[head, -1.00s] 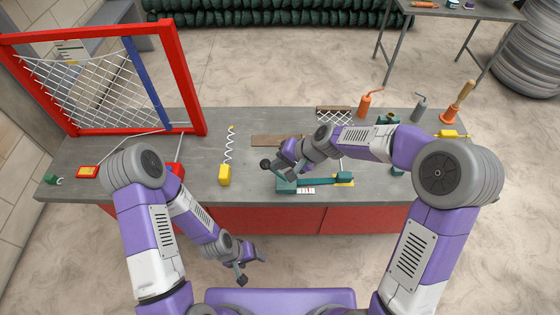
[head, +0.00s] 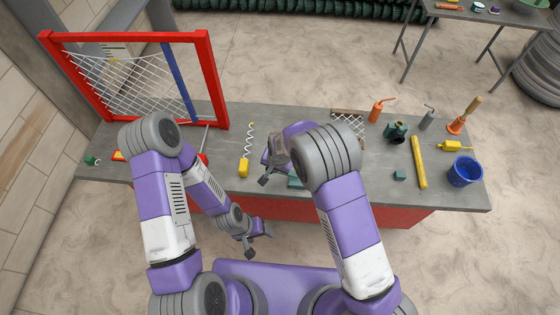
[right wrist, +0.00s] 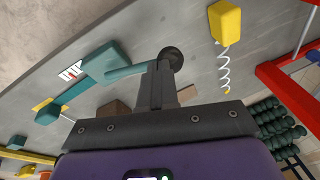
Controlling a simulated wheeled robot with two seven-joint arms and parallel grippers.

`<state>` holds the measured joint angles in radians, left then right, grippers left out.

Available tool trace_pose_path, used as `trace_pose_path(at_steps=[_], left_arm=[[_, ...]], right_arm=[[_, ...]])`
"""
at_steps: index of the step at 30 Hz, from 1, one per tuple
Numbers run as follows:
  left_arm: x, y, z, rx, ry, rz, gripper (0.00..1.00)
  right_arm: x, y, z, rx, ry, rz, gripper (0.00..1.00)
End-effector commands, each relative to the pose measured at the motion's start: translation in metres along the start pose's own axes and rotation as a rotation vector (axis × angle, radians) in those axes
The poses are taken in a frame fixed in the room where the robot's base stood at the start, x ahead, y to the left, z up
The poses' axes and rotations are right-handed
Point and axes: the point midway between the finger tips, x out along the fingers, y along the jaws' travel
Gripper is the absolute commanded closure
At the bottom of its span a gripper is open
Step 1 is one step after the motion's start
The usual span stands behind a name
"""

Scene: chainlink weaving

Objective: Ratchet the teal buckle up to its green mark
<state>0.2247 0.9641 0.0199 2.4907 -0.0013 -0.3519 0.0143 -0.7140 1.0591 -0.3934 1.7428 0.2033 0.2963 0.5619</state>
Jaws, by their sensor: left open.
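The teal buckle (right wrist: 105,62) lies on the grey bench, with a teal strap (right wrist: 74,90) running from it to a small teal block. In the head view only a teal bit (head: 296,183) shows beside my right arm. A teal lever (right wrist: 128,73) with a dark round knob (right wrist: 173,59) reaches from the buckle to my right gripper. My right gripper (right wrist: 160,78) has its fingers close together, overlapping the lever; whether the lever is between them is unclear. My left gripper (head: 258,242) is open and empty in front of the bench. I cannot make out a green mark.
A yellow block with a white spring (head: 244,168) lies left of my right gripper. The red frame with netting (head: 215,85) stands at the back left. A yellow bar (head: 419,162), a teal block (head: 399,175) and a blue bucket (head: 465,171) stand right.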

Motion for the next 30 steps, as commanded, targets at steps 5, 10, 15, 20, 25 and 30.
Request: trace_pose_path(at_steps=[5, 10, 15, 20, 25, 30], left_arm=[[0.005, -0.002, 0.000, 0.000, 0.000, 0.000, 0.33], [0.009, -0.004, 0.000, 0.000, -0.001, 0.000, 0.33], [0.011, -0.004, 0.000, 0.000, 0.000, 0.000, 0.33], [0.011, -0.004, 0.000, 0.000, 0.000, 0.000, 0.33], [0.011, -0.004, 0.000, 0.000, 0.000, 0.000, 0.33], [0.010, -0.004, 0.000, 0.000, 0.000, 0.000, 0.33]], right_arm=[[0.013, -0.006, 0.004, 0.002, 0.000, -0.002, 1.00], [0.019, -0.009, 0.006, 0.001, -0.001, -0.003, 1.00], [0.021, -0.011, 0.007, 0.001, -0.001, -0.004, 1.00], [0.021, -0.011, 0.007, 0.001, -0.001, -0.004, 1.00], [0.021, -0.011, 0.007, 0.002, -0.001, -0.004, 1.00], [0.021, -0.011, 0.007, 0.002, -0.001, -0.004, 1.00]])
